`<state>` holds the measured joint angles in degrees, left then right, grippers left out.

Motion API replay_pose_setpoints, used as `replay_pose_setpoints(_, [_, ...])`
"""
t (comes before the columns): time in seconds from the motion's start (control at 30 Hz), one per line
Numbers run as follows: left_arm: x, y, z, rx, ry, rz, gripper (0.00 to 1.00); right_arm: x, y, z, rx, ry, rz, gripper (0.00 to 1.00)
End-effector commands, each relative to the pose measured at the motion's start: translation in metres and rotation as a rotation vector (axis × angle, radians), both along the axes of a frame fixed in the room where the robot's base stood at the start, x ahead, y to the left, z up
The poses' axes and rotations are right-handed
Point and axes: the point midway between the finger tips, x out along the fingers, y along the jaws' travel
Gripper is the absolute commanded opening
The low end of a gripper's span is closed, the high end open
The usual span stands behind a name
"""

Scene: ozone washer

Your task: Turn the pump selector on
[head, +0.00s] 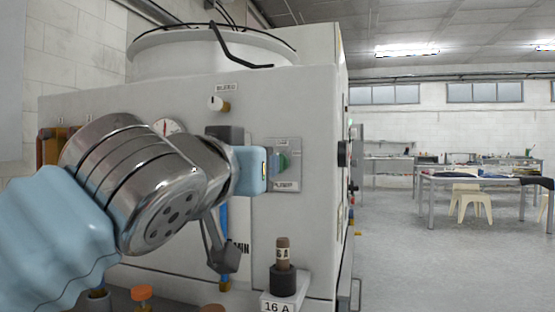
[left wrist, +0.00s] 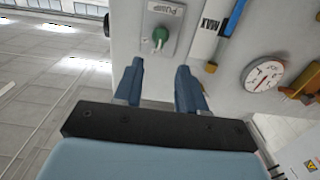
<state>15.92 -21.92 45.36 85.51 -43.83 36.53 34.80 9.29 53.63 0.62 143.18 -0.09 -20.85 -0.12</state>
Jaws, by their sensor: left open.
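The pump selector is a small green knob (head: 283,163) on a grey plate (head: 288,143) on the machine's front panel. The left wrist view also shows the green knob (left wrist: 160,37) with its PUMP label, upside down there. My left gripper (left wrist: 158,82) is open and empty. Its two blue fingers point at the panel, with the knob ahead of and between their tips, apart from them. In the head view my left gripper (head: 262,169) is just left of the knob and its body covers part of the plate. My right gripper is not in view.
A BLEED knob (head: 219,104) sits above, a gauge (head: 168,126) to the left, partly behind my arm. A brown-topped fitting (head: 283,253) marked 16 A stands below. Tables (head: 470,182) and pale stools are at the right, beyond open floor (head: 400,255).

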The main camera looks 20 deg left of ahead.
Motion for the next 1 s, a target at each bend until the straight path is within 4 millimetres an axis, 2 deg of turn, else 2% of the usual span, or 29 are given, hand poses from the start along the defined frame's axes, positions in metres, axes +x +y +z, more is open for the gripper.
replay_pose_setpoints(0.03, [0.014,0.001,0.002,0.000,0.005,0.001,0.40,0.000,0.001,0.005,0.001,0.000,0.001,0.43])
replay_pose_setpoints(0.2, [0.054,0.000,0.001,-0.001,0.005,0.001,0.40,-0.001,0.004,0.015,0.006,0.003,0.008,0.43])
replay_pose_setpoints(0.4, [0.089,-0.002,0.002,-0.001,0.005,-0.001,0.40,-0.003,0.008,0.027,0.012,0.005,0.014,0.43])
replay_pose_setpoints(0.6, [0.103,-0.003,0.001,0.000,0.001,-0.001,0.40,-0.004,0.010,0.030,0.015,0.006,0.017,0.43])
replay_pose_setpoints(0.87, [0.104,-0.003,0.000,-0.001,0.000,-0.001,0.40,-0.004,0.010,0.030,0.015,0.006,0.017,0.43])
replay_pose_setpoints(1.0, [0.104,-0.003,0.000,-0.001,0.000,-0.001,0.20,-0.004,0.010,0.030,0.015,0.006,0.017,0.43])
